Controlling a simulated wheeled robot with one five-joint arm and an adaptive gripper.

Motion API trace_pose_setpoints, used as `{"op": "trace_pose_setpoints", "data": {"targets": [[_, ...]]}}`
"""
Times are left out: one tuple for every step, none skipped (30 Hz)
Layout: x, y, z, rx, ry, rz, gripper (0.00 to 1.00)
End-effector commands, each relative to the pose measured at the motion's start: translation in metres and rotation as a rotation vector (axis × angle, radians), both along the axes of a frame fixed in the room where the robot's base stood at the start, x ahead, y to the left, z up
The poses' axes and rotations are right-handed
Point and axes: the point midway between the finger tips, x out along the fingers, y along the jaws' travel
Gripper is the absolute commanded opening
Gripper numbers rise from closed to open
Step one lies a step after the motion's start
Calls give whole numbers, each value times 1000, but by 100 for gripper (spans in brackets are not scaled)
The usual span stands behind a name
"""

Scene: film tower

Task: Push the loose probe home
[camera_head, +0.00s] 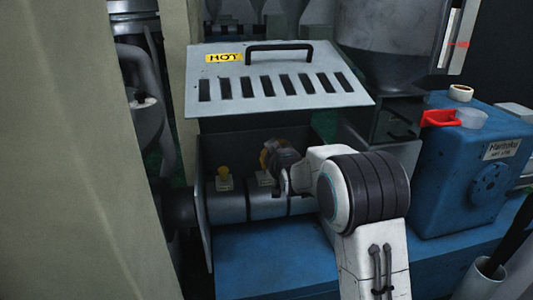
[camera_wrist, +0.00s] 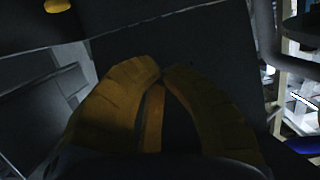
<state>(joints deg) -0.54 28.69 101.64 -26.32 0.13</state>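A probe with a yellow top (camera_head: 223,173) stands upright in a pale fitting on the left part of the grey barrel. A second pale fitting (camera_head: 264,179) sits to its right, just below my gripper; whether it bears a probe is hidden. I cannot tell which probe is loose. My gripper (camera_head: 266,157) is over the barrel, inside the open guard. In the wrist view its yellow fingers (camera_wrist: 162,73) meet at the tips, with nothing visible held between them. A yellow round top (camera_wrist: 58,5) shows at that view's upper left edge, apart from the fingers.
The raised slotted cover (camera_head: 280,102), marked HOT, hangs above the barrel (camera_head: 262,207). A guard plate (camera_head: 203,225) stands at the left. A tan post fills the far left.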

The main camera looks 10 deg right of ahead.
Motion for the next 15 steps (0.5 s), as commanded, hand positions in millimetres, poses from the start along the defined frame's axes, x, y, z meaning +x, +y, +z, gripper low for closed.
{"op": "trace_pose_setpoints", "data": {"targets": [[0,0,0,0,0,0,0],[0,0,0,0,0,0,0],[0,0,0,0,0,0,0],[0,0,0,0,0,0,0],[1,0,0,0,0,0,0],[1,0,-1,0,0,0,0],[2,0,-1,0,0,0,0],[4,0,-2,0,-1,0,0],[6,0,-3,0,-1,0,0],[8,0,-3,0,-1,0,0],[10,0,-4,0,-1,0,0],[13,0,-6,0,0,0,0],[16,0,-6,0,-1,0,0],[19,0,-8,0,-1,0,0],[23,0,-9,0,-1,0,0]]}}
